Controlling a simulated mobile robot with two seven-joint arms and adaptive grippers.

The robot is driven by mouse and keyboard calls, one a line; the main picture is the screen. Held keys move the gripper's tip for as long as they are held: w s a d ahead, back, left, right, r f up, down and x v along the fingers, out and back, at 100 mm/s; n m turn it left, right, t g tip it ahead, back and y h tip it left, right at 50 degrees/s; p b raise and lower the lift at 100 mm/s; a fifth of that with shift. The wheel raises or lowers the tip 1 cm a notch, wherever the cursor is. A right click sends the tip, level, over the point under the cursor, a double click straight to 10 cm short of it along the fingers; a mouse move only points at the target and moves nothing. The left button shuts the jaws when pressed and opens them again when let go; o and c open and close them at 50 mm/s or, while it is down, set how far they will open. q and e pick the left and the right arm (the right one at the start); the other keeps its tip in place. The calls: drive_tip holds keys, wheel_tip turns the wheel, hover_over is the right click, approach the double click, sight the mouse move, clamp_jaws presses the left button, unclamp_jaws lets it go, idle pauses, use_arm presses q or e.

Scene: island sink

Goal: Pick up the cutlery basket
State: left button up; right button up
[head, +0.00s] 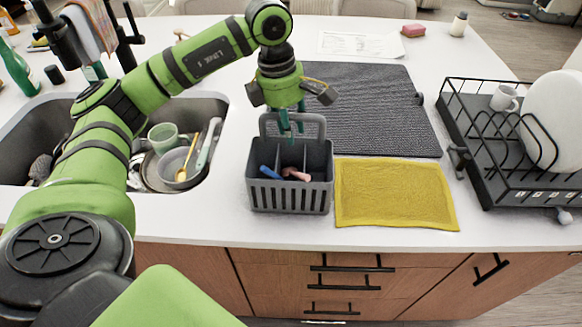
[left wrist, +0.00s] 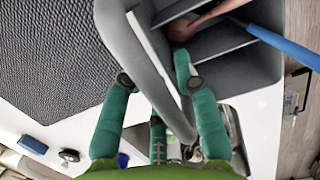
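The cutlery basket (head: 289,194) is dark grey with slotted walls, inner dividers and a raised loop handle. It stands upright on the white counter, right of the sink, with a blue and a pinkish utensil inside. My left gripper (head: 291,124) points down over the basket at its handle. In the left wrist view, the green fingers (left wrist: 152,75) are spread apart, with the grey handle passing between them; a gap shows beside it. The basket's compartments (left wrist: 240,45) show at the upper right there. My right gripper is not in view.
A dark ribbed mat (head: 370,105) lies behind the basket and a yellow cloth (head: 395,195) close on its right. A black dish rack (head: 485,185) with a mug and plate stands farther right. The sink (head: 215,110) at left holds dishes.

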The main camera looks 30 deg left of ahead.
use_arm(q)
wheel_tip(320, 180, down, 2)
drive_tip(key=shift+w+d, duration=0.1)
drive_tip(key=shift+f, duration=0.15)
clamp_jaws()
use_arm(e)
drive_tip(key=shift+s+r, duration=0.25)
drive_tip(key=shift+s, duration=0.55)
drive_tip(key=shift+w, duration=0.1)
